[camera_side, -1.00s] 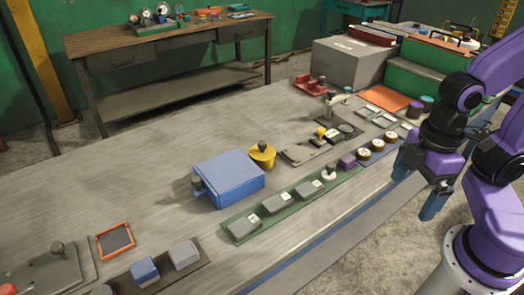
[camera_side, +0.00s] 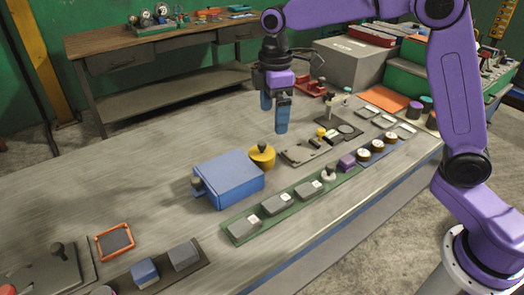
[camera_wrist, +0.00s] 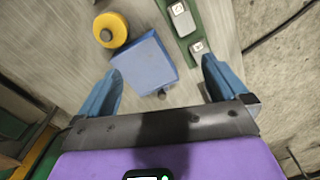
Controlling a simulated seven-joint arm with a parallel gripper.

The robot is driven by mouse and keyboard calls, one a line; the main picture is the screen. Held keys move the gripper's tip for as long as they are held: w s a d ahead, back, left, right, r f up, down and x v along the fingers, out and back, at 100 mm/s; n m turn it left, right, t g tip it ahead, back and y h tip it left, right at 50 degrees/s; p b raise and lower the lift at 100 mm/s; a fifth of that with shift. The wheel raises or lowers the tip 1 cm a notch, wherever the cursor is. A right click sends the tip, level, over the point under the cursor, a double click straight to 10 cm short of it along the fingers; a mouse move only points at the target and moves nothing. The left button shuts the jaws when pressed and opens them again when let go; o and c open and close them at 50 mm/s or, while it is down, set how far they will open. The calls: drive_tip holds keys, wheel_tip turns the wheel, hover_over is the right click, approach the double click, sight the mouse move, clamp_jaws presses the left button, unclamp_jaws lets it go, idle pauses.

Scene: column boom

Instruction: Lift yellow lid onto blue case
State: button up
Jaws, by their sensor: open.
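The yellow lid (camera_side: 262,158) is round with a dark knob on top. It sits on the bench just behind and right of the blue case (camera_side: 228,180), close to its back right corner. The case is a blue box with a dark knob on its left side. My gripper (camera_side: 274,117) is open and empty, pointing down above the bench, behind and a little right of the lid. In the wrist view the lid (camera_wrist: 111,29) is at the upper left and the case (camera_wrist: 145,66) lies between and beyond my blue fingers.
A green strip (camera_side: 290,203) with several grey blocks runs along the front of the case. Small fixtures and a grey plate (camera_side: 303,151) lie right of the lid. A large grey box (camera_side: 350,63) stands at the back right. The bench left of the case is clear.

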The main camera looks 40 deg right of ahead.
hover_over(262, 143)
drive_tip(key=f, duration=0.2)
drive_tip(key=shift+n, duration=0.3)
wheel_tip(262, 143, down, 17)
drive_tip(key=shift+f, duration=0.1)
drive_tip(key=shift+c, duration=0.3)
drive_tip(key=c, duration=0.7)
